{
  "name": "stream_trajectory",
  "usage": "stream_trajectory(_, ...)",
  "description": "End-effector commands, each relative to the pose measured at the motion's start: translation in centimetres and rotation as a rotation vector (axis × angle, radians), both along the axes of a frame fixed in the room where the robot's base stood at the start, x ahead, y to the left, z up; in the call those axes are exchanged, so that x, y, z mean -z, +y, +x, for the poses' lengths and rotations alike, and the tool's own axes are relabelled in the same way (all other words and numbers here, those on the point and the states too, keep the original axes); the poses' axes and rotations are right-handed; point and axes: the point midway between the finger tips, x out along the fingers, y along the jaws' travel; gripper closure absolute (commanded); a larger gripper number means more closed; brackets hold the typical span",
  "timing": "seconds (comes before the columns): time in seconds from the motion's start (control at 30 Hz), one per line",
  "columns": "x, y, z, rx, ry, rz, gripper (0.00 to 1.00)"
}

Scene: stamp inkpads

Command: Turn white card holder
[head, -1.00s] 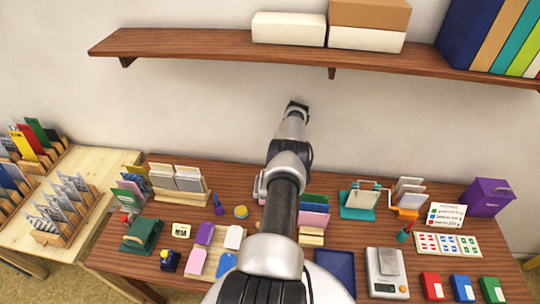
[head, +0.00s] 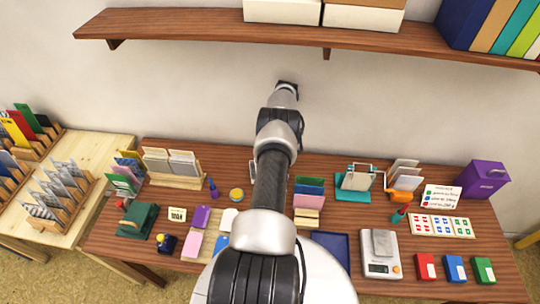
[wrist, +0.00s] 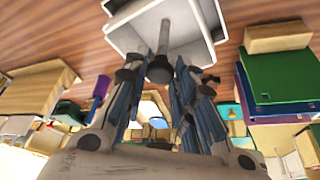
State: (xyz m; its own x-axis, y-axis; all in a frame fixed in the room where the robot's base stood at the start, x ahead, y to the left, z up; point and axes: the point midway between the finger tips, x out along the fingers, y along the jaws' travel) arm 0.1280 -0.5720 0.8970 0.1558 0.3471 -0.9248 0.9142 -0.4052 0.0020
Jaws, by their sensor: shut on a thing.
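The white card holder (wrist: 135,42) shows at the top of the wrist view as a pale, square-edged tray-like piece with a grey central post (wrist: 163,38) ending in a round grey knob. My gripper (wrist: 160,76) has its fingers on either side of that knob and is shut on it. In the head view my arm covers the gripper and most of the holder; only a pale sliver (head: 252,166) shows at the arm's left edge. I cannot tell from these frames how far the holder is turned.
Green and blue cards in a wooden stand (head: 308,200) are close to the right of my arm. A wooden rack of cards (head: 172,166) and a yellow round pad (head: 236,195) are to the left. A teal stand (head: 352,194) and scale (head: 380,254) are further right. A shelf (head: 200,38) overhangs behind.

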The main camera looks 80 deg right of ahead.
Motion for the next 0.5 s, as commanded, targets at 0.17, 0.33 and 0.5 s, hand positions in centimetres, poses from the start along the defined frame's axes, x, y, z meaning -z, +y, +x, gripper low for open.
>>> stream_trajectory(0.17, 0.15, -0.25, 0.52, -0.075, -0.006, -0.006, 1.00)
stream_trajectory(0.33, 0.09, -0.18, 0.55, -0.146, -0.006, -0.004, 1.00)
stream_trajectory(0.5, -0.06, -0.10, 0.52, -0.197, -0.005, -0.002, 1.00)
